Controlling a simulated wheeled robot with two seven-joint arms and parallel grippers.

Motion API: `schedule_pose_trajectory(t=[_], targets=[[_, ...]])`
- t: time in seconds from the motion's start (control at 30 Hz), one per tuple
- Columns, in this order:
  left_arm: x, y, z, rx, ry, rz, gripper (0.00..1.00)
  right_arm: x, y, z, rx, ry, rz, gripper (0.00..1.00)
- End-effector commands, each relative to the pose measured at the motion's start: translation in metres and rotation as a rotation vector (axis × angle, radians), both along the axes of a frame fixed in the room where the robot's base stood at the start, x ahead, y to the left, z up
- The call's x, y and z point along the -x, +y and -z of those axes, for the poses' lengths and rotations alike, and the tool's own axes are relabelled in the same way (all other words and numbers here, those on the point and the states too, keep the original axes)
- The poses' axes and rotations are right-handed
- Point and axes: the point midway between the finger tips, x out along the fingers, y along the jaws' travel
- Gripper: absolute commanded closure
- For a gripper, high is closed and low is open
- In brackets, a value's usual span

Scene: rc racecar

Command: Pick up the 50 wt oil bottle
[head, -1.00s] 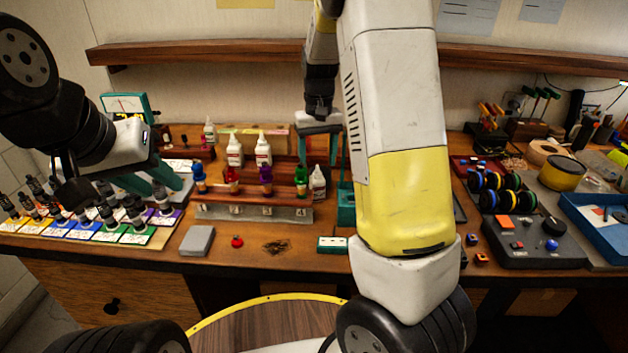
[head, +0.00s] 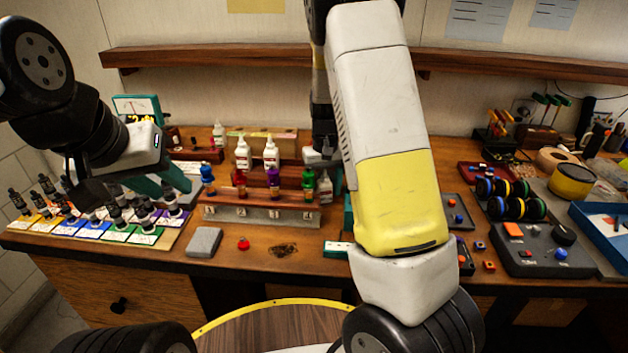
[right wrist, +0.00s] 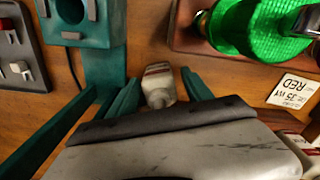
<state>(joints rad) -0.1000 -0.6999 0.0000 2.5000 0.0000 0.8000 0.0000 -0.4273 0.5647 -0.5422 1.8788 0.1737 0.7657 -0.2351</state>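Small white oil bottles stand on the bench: two on the rack's rear step (head: 243,154) (head: 271,153), one further back (head: 219,135), and one (head: 325,190) right of the green-capped shock. Their labels are too small to read, so I cannot tell which is 50 wt. My right gripper (right wrist: 160,80) is open, its teal fingers either side of a whitish bottle with a reddish band (right wrist: 158,92), without a visible grip. In the head view it is mostly hidden behind my arm, above the bottle beside the green shock. My left gripper (head: 165,183) appears open and empty over the left bench.
A shock rack (head: 262,215) holds blue, red, purple and green shocks. Coloured trays of dropper bottles (head: 115,234) fill the left.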

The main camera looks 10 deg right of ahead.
Motion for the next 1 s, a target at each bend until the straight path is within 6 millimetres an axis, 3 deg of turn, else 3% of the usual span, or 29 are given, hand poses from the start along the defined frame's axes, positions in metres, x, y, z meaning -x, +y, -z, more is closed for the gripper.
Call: schedule_pose_trajectory(t=[0.03, 0.27, 0.57, 1.0], targets=[[0.0, 0.0, 0.0, 0.0, 0.0, 0.0, 0.64, 0.0, 0.0, 0.0, 0.0, 0.0, 0.0, 0.54], [0.0, 0.0, 0.0, 0.0, 0.0, 0.0, 0.64, 0.0, 0.0, 0.0, 0.0, 0.0, 0.0, 0.99], [0.0, 0.0, 0.0, 0.0, 0.0, 0.0, 0.64, -0.001, 0.0, -0.004, 0.0, -0.002, -0.001, 1.0], [0.0, 0.0, 0.0, 0.0, 0.0, 0.0, 0.64, -0.001, 0.0, -0.082, -0.001, -0.004, 0.0, 1.0]])
